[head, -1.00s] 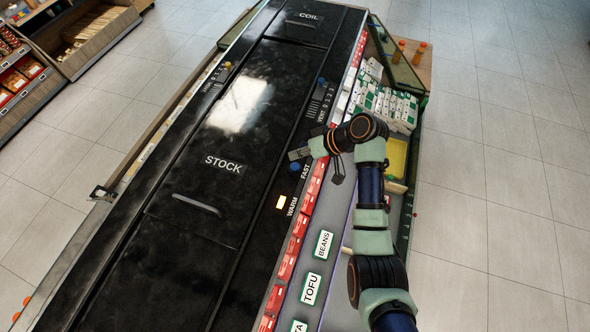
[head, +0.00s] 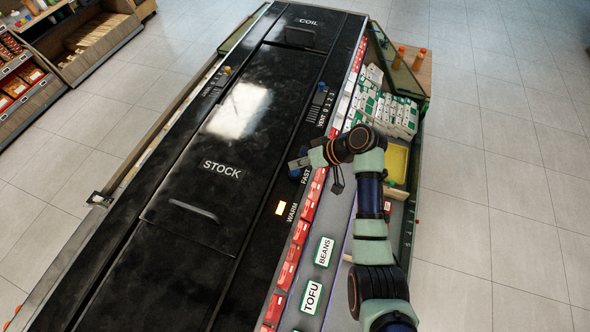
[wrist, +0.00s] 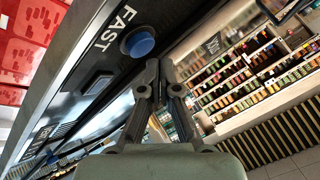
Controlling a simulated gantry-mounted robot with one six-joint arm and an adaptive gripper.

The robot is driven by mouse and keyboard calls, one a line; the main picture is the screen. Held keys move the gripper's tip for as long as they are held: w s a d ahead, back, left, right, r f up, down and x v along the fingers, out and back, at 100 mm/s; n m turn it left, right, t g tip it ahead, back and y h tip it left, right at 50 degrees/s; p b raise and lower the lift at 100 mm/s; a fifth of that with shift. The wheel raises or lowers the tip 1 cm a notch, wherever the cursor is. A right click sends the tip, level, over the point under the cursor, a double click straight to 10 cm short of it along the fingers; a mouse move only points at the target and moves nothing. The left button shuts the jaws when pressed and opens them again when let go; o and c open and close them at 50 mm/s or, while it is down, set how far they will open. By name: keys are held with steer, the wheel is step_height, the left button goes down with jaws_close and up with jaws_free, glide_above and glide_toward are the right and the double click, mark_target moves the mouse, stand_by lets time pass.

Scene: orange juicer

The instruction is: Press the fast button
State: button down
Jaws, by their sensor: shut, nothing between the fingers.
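The fast button is a round blue button (head: 295,173) beside the white FAST label on the black counter panel. In the wrist view the blue button (wrist: 138,42) stands out from the panel beside large FAST lettering (wrist: 115,29). My gripper (head: 298,162) is shut and empty, right by the button in the head view and covering part of it. In the wrist view my gripper's closed fingertips (wrist: 158,68) are just below and right of the button. I cannot tell whether they touch it; a small gap shows in the picture.
A lit WARM button (head: 281,208) is nearer on the same panel. A slider by the VENT scale (head: 320,100) is farther along. Red holders (head: 297,240) line the counter edge. The black STOCK lid (head: 190,185) lies left. White-green cartons (head: 393,112) stand beyond my arm.

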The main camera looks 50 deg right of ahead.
mark_target(297, 171)
steer(key=shift+f, duration=0.1)
stand_by(0.6)
steer(key=shift+f, duration=0.3)
steer(key=shift+f+b, duration=0.45)
stand_by(0.5)
stand_by(0.3)
steer(key=shift+r+p, duration=0.75)
steer(key=shift+r, duration=0.1)
step_height(297, 171, up, 5)
steer(key=p, duration=0.4)
steer(key=shift+r, duration=0.1)
